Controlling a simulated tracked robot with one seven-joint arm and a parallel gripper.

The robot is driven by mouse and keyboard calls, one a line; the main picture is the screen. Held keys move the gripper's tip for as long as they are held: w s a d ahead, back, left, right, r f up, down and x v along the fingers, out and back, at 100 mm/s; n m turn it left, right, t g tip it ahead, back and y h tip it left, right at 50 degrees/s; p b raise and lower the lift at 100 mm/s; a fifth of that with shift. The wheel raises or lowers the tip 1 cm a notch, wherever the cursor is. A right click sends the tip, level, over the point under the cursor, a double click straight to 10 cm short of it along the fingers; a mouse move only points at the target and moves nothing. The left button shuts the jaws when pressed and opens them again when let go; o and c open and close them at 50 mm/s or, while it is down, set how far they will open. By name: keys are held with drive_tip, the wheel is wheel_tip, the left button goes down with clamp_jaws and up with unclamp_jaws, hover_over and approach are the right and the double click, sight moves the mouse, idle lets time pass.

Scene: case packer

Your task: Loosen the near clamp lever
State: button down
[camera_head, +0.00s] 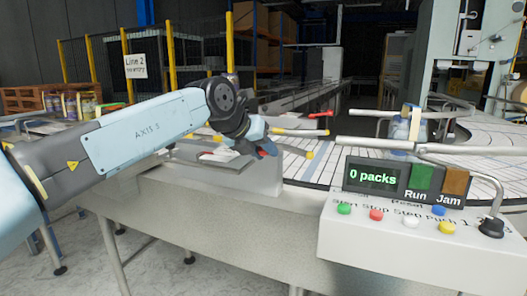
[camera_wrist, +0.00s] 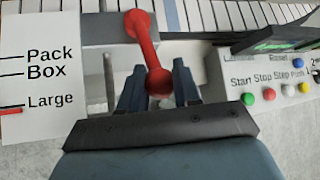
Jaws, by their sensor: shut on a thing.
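The near clamp lever (camera_wrist: 143,35) is red, with a round pivot end at the top of the wrist view and a ball end between my fingers. My gripper (camera_wrist: 158,72) is shut on the lever's ball end, one dark finger on each side. In the head view my gripper (camera_head: 266,148) is at the near edge of the conveyor, and it hides most of this lever there. Another red lever (camera_head: 321,114) stands farther back on the guide rail, apart from my gripper.
A scale card (camera_wrist: 40,75) marked Pack, Box and Large lies left of my gripper. The control box (camera_head: 400,235) with several coloured buttons and a display reading 0 packs stands at the right. Guide rails (camera_head: 440,149) run over the slatted conveyor, with a bottle (camera_head: 402,130) beyond.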

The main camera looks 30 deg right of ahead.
drive_tip(key=shift+w+a+m+g, duration=0.45)
drive_tip(key=shift+m+g, duration=0.05)
drive_tip(key=shift+m, duration=0.3)
drive_tip(key=c, duration=0.8)
unclamp_jaws()
drive_tip(key=v, duration=1.3)
drive_tip(key=shift+w+a, duration=0.15)
drive_tip(key=shift+a, duration=0.4)
